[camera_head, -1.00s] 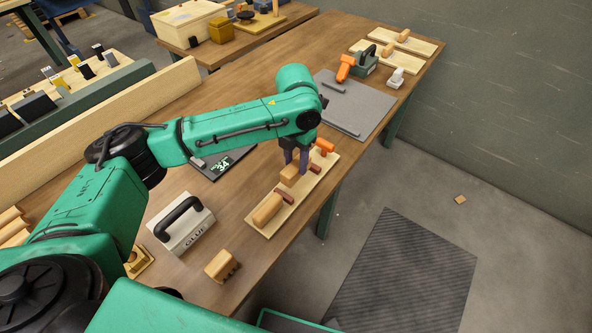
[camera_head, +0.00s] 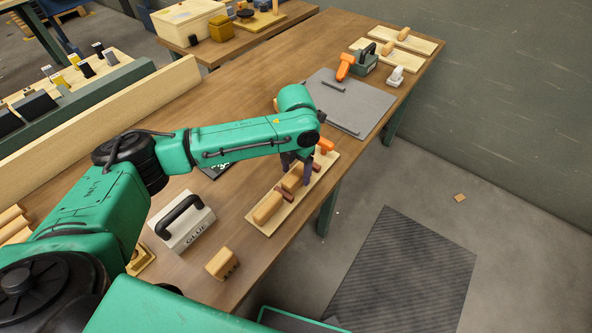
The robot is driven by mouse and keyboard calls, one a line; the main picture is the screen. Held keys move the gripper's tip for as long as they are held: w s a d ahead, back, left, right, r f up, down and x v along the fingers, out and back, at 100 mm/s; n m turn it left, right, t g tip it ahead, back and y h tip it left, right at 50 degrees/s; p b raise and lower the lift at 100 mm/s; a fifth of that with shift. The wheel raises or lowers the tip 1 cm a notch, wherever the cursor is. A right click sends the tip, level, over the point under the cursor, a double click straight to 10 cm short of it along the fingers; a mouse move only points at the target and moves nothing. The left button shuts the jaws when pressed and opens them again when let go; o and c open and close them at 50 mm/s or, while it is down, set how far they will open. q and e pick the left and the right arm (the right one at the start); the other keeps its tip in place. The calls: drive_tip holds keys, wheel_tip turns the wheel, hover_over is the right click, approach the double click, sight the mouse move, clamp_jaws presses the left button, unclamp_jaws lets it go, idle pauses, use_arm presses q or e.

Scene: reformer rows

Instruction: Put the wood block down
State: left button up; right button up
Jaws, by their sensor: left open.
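The wood block (camera_head: 291,183) is on the pale wooden board (camera_head: 265,231) near the table's right edge, behind a longer rounded wood piece (camera_head: 267,208). My left gripper (camera_head: 296,170) is low over the board, pointing down, with its dark fingers open around or just beside the block. The fingers and arm cover part of the block, so I cannot tell whether they touch it. My right gripper is not in view.
A glue box with a black handle (camera_head: 183,226) and a notched wood piece (camera_head: 222,263) stand nearer. A grey mat (camera_head: 362,108) lies beyond.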

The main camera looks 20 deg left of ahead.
sight(296, 174)
use_arm(q)
wheel_tip(296, 174, up, 12)
drive_tip(key=b, duration=0.1)
drive_tip(key=shift+b, duration=0.3)
